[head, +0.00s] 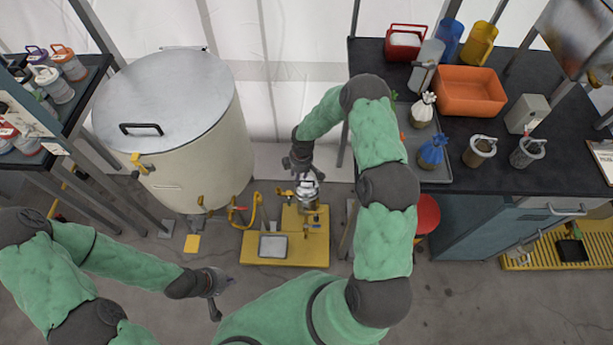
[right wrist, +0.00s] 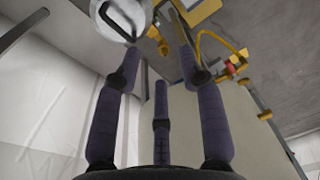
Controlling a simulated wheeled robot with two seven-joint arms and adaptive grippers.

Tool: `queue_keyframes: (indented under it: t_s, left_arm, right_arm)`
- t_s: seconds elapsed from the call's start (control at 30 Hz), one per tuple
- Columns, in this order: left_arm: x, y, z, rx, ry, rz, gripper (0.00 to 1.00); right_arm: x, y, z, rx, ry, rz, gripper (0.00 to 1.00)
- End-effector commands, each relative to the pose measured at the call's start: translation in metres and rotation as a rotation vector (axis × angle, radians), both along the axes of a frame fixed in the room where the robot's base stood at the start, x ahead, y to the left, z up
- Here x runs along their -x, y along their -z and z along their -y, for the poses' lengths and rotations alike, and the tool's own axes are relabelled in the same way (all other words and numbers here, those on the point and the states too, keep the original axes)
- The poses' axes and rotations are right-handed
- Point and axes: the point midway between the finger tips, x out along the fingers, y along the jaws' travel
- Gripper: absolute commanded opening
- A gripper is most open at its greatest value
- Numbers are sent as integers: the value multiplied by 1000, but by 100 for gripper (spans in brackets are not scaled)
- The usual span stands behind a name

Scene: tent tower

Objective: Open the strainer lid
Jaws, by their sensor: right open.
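The strainer (head: 308,192) is a small silver metal canister standing on a yellow stand between the big tank and the counter. Its round lid is on top, and the lid with its loop handle (right wrist: 122,16) shows at the upper left of the right wrist view, cut by the frame's top edge. My right gripper (head: 298,164) is just behind and above the strainer in the head view. Its fingers (right wrist: 160,65) are spread and empty, with the lid beyond the left fingertip. My left gripper (head: 218,291) hangs over the floor at lower left, empty, with its fingers apart.
A large cream tank (head: 200,150) with a grey lid stands left of the strainer. Yellow pipes and a valve (head: 240,215) run between them. A dark counter (head: 490,180) with an orange bin (head: 470,92) and jars is on the right. A red stool (head: 428,213) stands beside it.

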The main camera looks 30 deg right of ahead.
Motion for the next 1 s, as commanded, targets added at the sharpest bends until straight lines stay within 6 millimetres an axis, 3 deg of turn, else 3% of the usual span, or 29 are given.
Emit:
queue_keyframes:
  t_s: [0.13, 0.33, 0.8, 1.0]
  left_arm:
    - [0, -3, 0, 0, 0, 0, 0]
    - [0, -1, 0, 0, 0, 0, 0]
    - [0, 26, 0, 0, 0, 0, 0]
    - [0, 32, 0, 0, 0, 0, 0]
  right_arm:
    - [-19, -13, 36, 74, -94, 2, 40]
    - [-24, -11, 49, 102, -129, -5, 40]
    - [-23, 66, 48, 100, -127, -5, 40]
    - [-24, 86, 48, 100, -125, -3, 40]
